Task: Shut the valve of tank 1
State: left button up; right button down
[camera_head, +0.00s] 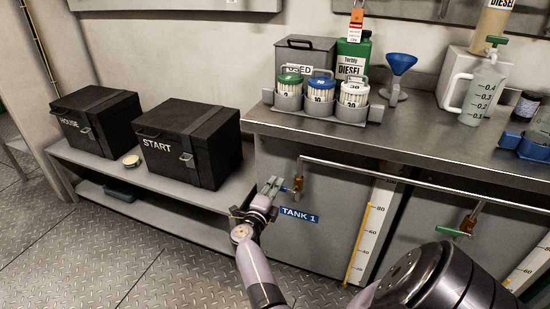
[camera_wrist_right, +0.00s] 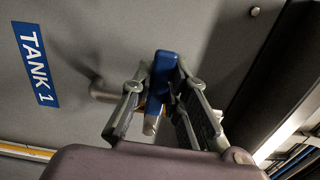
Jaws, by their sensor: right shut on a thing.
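The valve of tank 1 has a brass body (camera_head: 298,184) on the pipe at the front of the grey tank cabinet, just above the blue TANK 1 label (camera_head: 299,215). Its blue handle (camera_wrist_right: 161,72) shows between the fingers in the right wrist view. My right gripper (camera_head: 270,187) is at the valve, on its left side in the head view, shut on the blue handle. The fingers hide part of the handle. The label also shows in the right wrist view (camera_wrist_right: 36,64). My left gripper is not in view.
A pipe (camera_head: 400,178) runs along the cabinet front under the worktop edge. A second valve with a green handle (camera_head: 452,232) is at the right. A yellow-edged level gauge (camera_head: 372,232) stands between them. Black START box (camera_head: 190,145) sits on a low bench at left.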

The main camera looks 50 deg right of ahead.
jog(key=shift+r+m, duration=0.3)
jog(key=c, duration=1.7)
grip_release()
jog(key=shift+o, duration=0.8)
jog(key=shift+f, duration=0.2)
